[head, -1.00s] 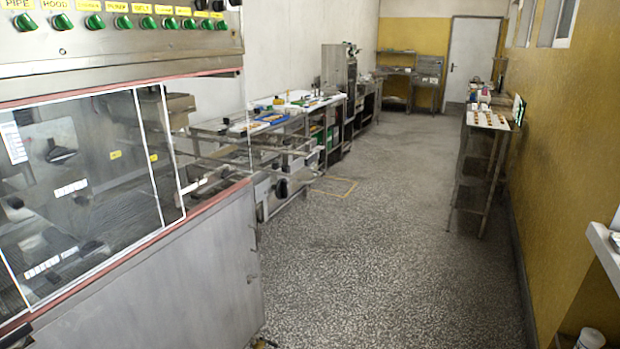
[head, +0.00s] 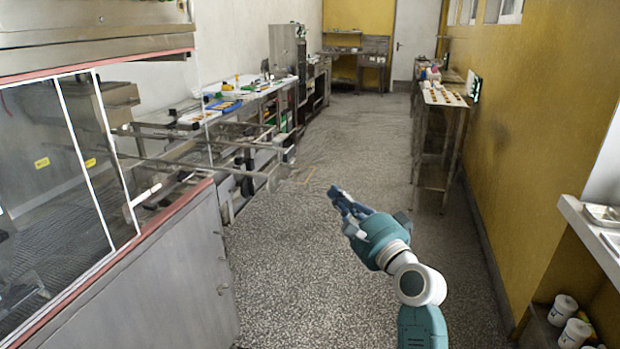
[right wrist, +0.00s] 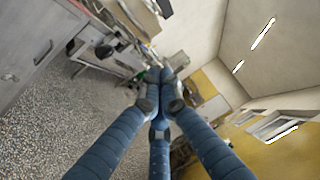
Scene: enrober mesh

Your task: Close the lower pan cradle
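A steel rail frame (head: 262,152) sticks out beyond the glass-fronted machine, left of centre in the head view. Its bars show at more than one height. I cannot tell which part is the lower pan cradle, or whether it is open. My right gripper (head: 340,198) reaches up from the lower right in the head view, over the floor right of the frame and apart from it. Its blue fingers come close together at the tips in the right wrist view (right wrist: 160,73), with no held object visible. My left gripper is out of view.
The machine's grey side panel (head: 150,295) and glass front (head: 50,170) fill the left. The speckled floor (head: 300,270) is open in the middle. A narrow table (head: 440,98) stands by the yellow wall. A shelf with white tubs (head: 563,308) is at lower right.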

